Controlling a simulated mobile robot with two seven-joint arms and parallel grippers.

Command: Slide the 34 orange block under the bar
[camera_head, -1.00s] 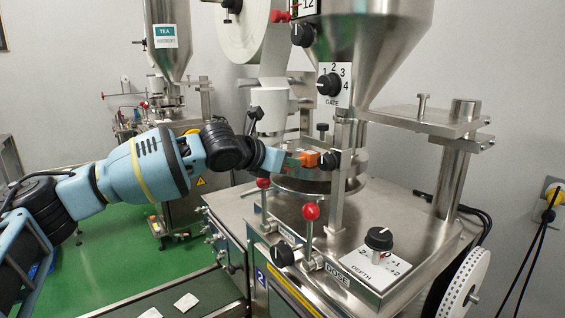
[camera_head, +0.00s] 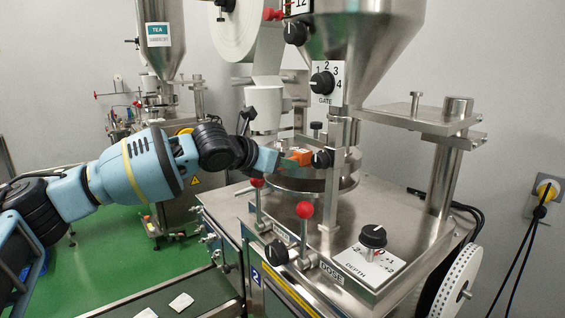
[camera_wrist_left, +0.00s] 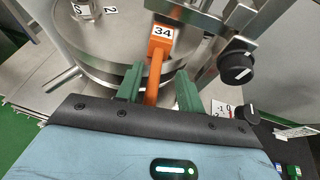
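The orange block (camera_wrist_left: 158,48), marked 34, lies on the round steel plate of the machine in the left wrist view. A narrower orange part runs back from it between my fingers. The block shows small in the head view (camera_head: 301,156), beside a black knob. My left gripper (camera_wrist_left: 160,73) has its two green fingers apart, one on each side of the narrow part. The left finger is close to it and a gap shows at the right finger. My right gripper is not in view.
A steel post with black knobs (camera_wrist_left: 236,68) stands close on the right of the block. A numbered steel piece (camera_wrist_left: 88,10) sits on the plate at the left. Two red-knobbed levers (camera_head: 304,210) and a depth knob (camera_head: 373,236) stand in front.

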